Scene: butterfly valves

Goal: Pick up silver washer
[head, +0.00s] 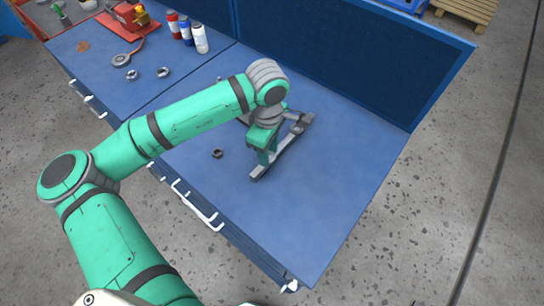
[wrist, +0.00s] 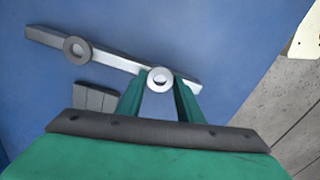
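The silver washer (wrist: 160,78) shows in the wrist view as a bright ring at the right part of a flat metal bar (wrist: 118,62). My gripper (wrist: 161,74) has its two green fingertips at the left and right sides of the washer, very close to it. I cannot tell whether they press on it. In the head view my gripper (head: 262,156) points down at the metal bar (head: 278,157) on the blue workbench (head: 320,190). The washer is hidden there by my gripper.
A darker grey ring (wrist: 76,50) sits on the bar's left part. A grey block (wrist: 96,97) lies near the bar. A dark nut (head: 217,153) lies left of my gripper. Bottles (head: 200,40) stand at the back left. A blue panel (head: 340,50) closes the bench's back.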

